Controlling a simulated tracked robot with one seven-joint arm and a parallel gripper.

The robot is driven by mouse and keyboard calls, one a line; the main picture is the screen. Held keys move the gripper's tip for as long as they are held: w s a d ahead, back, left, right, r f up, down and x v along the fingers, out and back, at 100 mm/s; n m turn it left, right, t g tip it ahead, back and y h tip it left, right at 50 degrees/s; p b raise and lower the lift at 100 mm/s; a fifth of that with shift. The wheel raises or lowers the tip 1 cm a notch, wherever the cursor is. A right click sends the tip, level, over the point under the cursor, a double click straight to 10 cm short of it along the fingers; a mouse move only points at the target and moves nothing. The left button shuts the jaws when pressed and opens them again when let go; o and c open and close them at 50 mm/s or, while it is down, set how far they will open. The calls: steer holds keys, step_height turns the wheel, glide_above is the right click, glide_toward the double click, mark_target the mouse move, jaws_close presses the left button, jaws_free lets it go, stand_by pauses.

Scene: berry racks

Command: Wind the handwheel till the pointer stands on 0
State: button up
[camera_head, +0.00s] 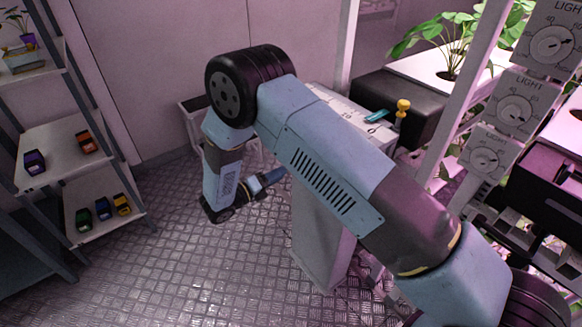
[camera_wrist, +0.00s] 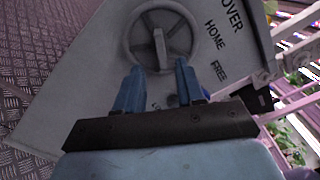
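The grey handwheel (camera_wrist: 160,36) shows in the wrist view on a pale housing (camera_wrist: 95,75), with a raised bar at its middle. My gripper (camera_wrist: 158,76) is open, its two blue fingers apart just below the wheel's rim. I see nothing between the fingers, and I cannot tell whether they touch the wheel. In the head view my gripper (camera_head: 277,175) points at the side of a pale pedestal (camera_head: 318,225); my arm hides the wheel. The pedestal's top has scale marks, partly covered by my arm. I cannot make out the pointer or its reading.
The housing carries the words OVER, HOME and FREE. Shelves (camera_head: 80,150) with small coloured items stand at the left. LIGHT dials (camera_head: 515,113) and plant racks are at the right. The left floor is clear.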

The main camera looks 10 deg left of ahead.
steer(key=x, duration=0.7)
